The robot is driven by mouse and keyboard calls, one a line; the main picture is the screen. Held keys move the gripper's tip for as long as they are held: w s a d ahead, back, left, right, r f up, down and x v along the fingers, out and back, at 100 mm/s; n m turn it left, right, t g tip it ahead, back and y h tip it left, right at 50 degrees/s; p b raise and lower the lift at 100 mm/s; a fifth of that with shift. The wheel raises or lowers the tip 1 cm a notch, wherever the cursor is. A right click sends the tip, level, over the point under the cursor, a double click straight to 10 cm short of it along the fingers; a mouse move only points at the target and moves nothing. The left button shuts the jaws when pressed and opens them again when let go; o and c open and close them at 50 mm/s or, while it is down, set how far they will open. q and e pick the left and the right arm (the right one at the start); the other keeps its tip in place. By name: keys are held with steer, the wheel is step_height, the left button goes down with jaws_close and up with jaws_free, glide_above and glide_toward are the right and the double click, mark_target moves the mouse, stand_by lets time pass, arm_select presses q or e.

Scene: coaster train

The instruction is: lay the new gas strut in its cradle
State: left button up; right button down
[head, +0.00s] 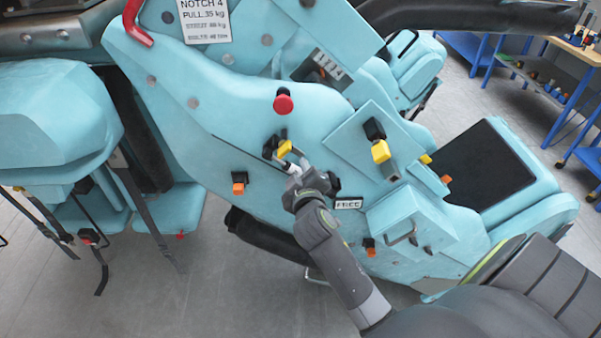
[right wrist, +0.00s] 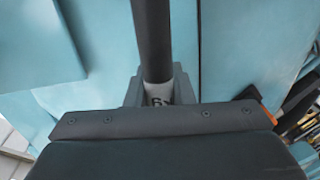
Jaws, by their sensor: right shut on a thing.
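My right gripper (head: 292,168) is up against the side of the light blue coaster car. In the right wrist view it is shut on a dark round rod (right wrist: 152,40), which looks like the gas strut. The rod runs up and away from the jaws, and a pale part with a dark mark shows at its lower end. In the head view the rod is hard to make out beside the gripper. A black and yellow fitting (head: 285,148) is just above the gripper, and a similar one (head: 380,151) is to the right. I cannot tell which part is the cradle. My left gripper is not in view.
A red knob (head: 284,103) sticks out above the gripper. Orange-tipped fittings (head: 239,187) and a small label plate (head: 348,203) are on the car's side. A raised box with a handle (head: 405,225) is at lower right. Blue workbenches (head: 550,85) stand far right.

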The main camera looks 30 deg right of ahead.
steer(key=shift+w+d, duration=0.15)
steer(key=shift+w, duration=0.05)
steer(key=c, duration=1.7)
jaws_free()
steer(key=o, duration=0.5)
steer(key=shift+r, duration=0.15)
steer(key=shift+o, duration=0.2)
